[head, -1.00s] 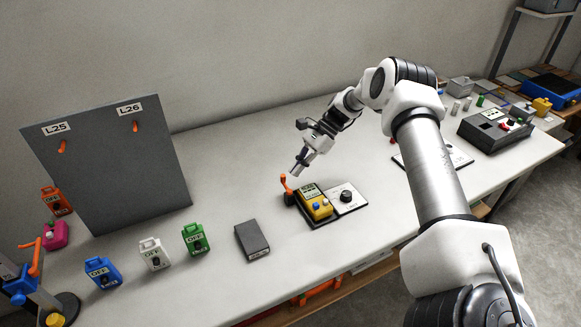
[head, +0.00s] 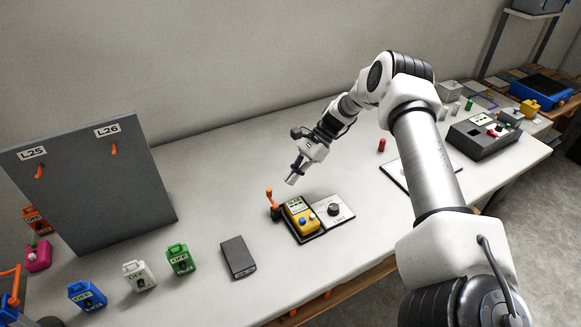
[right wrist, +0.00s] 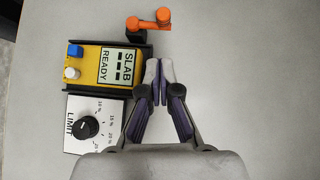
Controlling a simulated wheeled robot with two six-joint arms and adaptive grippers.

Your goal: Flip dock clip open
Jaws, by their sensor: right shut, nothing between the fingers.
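The dock clip (head: 271,203) is an orange lever on a small black dock (head: 308,239), standing up at the dock's left end in the head view. It also shows in the right wrist view (right wrist: 150,22), at the top. A yellow meter (head: 301,217) with blue and white buttons sits in the dock, and its screen reads SLAB READY in the right wrist view (right wrist: 92,68). My right gripper (head: 291,181) is above the table just behind the dock, apart from the clip. In the right wrist view its fingertips (right wrist: 159,78) are together and empty, beside the meter.
A white LIMIT dial panel (head: 340,210) adjoins the dock. A dark grey box (head: 238,257) lies to the left, then green (head: 180,259), white (head: 139,275) and blue OFF tags (head: 87,295). A grey board (head: 90,180) stands behind them. The table behind the dock is clear.

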